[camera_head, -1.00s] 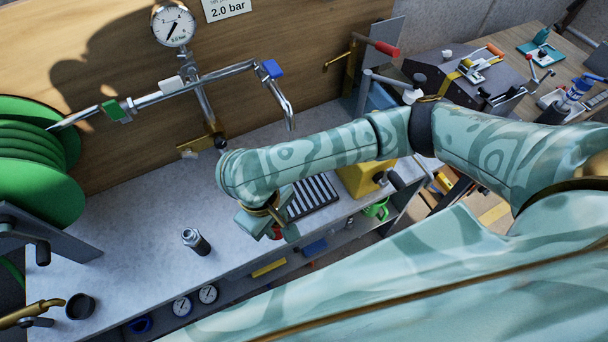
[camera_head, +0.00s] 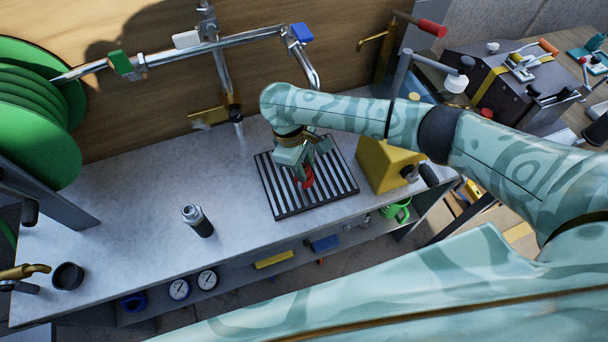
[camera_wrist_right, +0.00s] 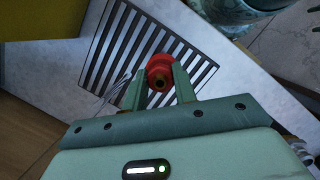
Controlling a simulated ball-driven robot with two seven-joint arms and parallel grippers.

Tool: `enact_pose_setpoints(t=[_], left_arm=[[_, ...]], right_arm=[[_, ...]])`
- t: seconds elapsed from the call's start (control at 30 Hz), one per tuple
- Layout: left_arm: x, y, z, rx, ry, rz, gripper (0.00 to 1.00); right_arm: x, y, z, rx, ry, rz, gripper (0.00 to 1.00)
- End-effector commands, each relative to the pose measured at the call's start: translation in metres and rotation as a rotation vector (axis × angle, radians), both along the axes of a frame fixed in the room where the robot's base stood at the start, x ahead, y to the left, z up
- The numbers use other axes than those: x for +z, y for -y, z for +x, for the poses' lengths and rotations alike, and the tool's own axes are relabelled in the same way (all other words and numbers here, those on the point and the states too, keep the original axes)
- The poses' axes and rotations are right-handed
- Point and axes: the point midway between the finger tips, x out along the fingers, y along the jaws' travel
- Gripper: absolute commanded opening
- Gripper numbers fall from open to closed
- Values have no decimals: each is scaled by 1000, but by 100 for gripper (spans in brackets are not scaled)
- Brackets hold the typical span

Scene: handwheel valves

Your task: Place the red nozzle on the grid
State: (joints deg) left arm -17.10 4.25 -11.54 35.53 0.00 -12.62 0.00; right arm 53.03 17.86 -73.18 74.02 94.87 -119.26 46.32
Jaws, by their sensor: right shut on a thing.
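The red nozzle (camera_head: 306,177) is held between the fingers of my right gripper (camera_head: 304,172), over the middle of the grid. In the right wrist view the nozzle (camera_wrist_right: 160,72) sits between the two fingertips of the gripper (camera_wrist_right: 159,84), its round end with a dark hole facing the camera. The grid (camera_head: 333,192) is a dark slatted rack on the grey bench; its slats (camera_wrist_right: 112,42) show behind the nozzle. I cannot tell whether the nozzle touches the slats. My left gripper is not in view.
A yellow block (camera_head: 385,166) stands just right of the grid. Chrome pipes with a blue-handled valve (camera_head: 301,32) hang behind. The bench between is clear.

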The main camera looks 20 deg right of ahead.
Motion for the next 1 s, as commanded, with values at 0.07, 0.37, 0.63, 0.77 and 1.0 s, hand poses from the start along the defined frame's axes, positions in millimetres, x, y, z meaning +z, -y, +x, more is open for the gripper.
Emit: enact_pose_setpoints(t=[0.07,0.37,0.63,0.77,1.0], left_arm=[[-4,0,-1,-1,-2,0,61],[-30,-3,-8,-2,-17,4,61],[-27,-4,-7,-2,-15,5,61],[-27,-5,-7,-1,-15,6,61],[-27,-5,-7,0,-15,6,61]], right_arm=[[-4,1,3,-1,2,1,4],[-43,5,10,0,1,1,4],[-41,5,10,0,4,1,4],[-44,5,10,-2,3,1,36],[-44,5,10,-2,3,1,49]])
